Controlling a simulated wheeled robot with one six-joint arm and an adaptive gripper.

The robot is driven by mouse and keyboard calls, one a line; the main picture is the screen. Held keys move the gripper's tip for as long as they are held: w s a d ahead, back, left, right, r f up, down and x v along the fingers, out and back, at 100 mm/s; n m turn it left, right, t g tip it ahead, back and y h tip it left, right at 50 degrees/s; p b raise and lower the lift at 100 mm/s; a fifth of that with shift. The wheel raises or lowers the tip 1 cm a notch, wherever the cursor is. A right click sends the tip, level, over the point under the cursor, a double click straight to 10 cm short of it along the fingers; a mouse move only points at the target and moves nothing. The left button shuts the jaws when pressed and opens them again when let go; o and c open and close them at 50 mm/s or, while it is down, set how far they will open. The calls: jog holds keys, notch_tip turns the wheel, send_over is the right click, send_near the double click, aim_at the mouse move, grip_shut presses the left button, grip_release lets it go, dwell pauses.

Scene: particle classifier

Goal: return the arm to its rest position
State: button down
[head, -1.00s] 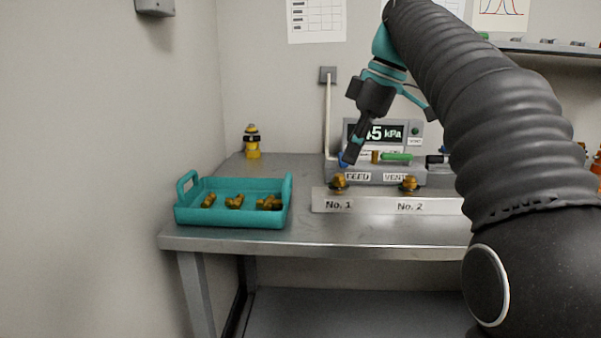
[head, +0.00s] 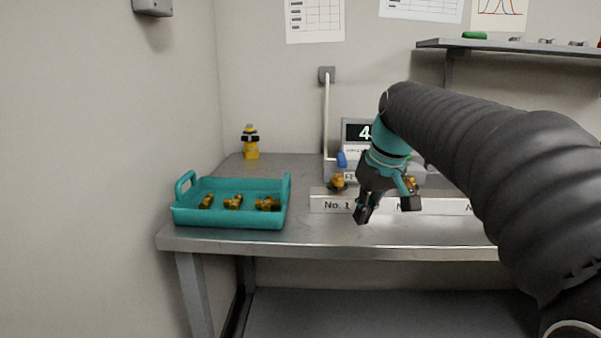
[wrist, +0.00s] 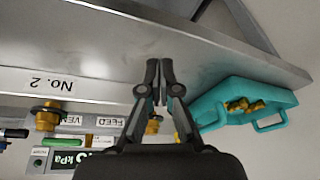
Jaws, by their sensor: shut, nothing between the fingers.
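My gripper (head: 363,214) is shut and empty, pointing down over the front part of the metal bench in the head view. In the wrist view my gripper (wrist: 158,95) shows its two fingers close together with nothing between them. In the head view the gripper and arm hide part of the labelled plate and of the grey pressure box behind. The arm reaches in from the right side.
A teal tray (head: 230,219) with several brass fittings stands on the bench's left. A brass fitting (head: 337,183) sits above the "No. 1" label. A yellow and black object (head: 251,143) stands at the back. A wall shelf (head: 520,46) hangs upper right.

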jog(key=s+d+f+m, duration=0.1)
jog(key=s+f, duration=0.4)
jog(key=s, duration=0.3)
jog(key=s+d+f+m+t+h, duration=0.1)
jog(key=s+f, duration=0.4)
jog(key=s, duration=0.3)
jog(key=s+d+f+m+t+h, duration=0.1)
jog(key=s+f, duration=0.3)
jog(key=s, duration=0.4)
jog(key=shift+s+d+f+m, duration=0.2)
jog(key=shift+d+f+m, duration=0.15)
jog(key=shift+m, duration=0.25)
